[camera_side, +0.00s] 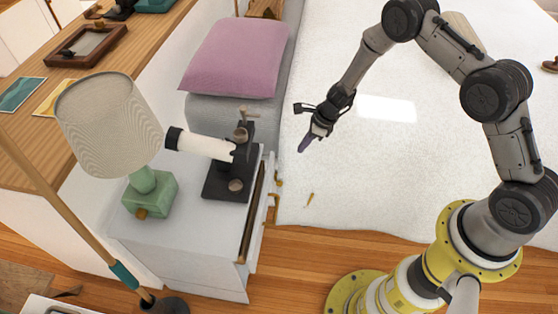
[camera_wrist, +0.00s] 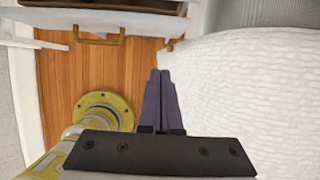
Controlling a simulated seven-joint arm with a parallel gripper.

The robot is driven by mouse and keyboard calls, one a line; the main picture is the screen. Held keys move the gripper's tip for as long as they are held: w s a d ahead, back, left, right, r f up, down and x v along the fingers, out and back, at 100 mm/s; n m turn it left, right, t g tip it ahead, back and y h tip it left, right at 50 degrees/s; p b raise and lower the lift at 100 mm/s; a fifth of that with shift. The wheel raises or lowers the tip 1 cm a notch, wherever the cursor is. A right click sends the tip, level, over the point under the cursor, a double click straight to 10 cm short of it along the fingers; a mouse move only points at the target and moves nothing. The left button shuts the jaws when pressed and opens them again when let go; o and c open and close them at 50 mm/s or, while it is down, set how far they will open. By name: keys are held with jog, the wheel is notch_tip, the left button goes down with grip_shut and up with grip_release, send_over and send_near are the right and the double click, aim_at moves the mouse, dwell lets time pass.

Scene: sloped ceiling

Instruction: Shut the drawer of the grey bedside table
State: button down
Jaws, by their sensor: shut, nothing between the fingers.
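The grey bedside table (camera_side: 185,262) stands left of centre in the side view, pale grey to white. Its drawer (camera_side: 257,212) sticks out on the right side, partly open, with a dark gap behind its front. A brass handle (camera_side: 277,184) is on the drawer front; in the wrist view a brass handle (camera_wrist: 97,39) shows at the top left, below the drawer front (camera_wrist: 75,23). My gripper (camera_side: 303,149) is shut and empty, its purple fingers above the white bedding, right of the drawer and apart from it. The shut fingertips (camera_wrist: 160,73) also show in the wrist view.
A green lamp (camera_side: 150,192) and a dark microscope (camera_side: 229,178) stand on the table top. The bed (camera_side: 420,165) fills the area to the right. A floor-lamp pole (camera_side: 75,215) crosses the left front. Bare wooden floor (camera_side: 285,262) lies before the drawer.

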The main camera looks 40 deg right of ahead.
aim_at(270, 163)
jog(key=w+a+f, duration=0.5)
jog(key=f, duration=0.4)
jog(key=shift+w+a, duration=0.2)
jog(key=shift+f, duration=0.1)
jog(key=shift+w+a, duration=0.85)
jog(key=shift+a, duration=0.05)
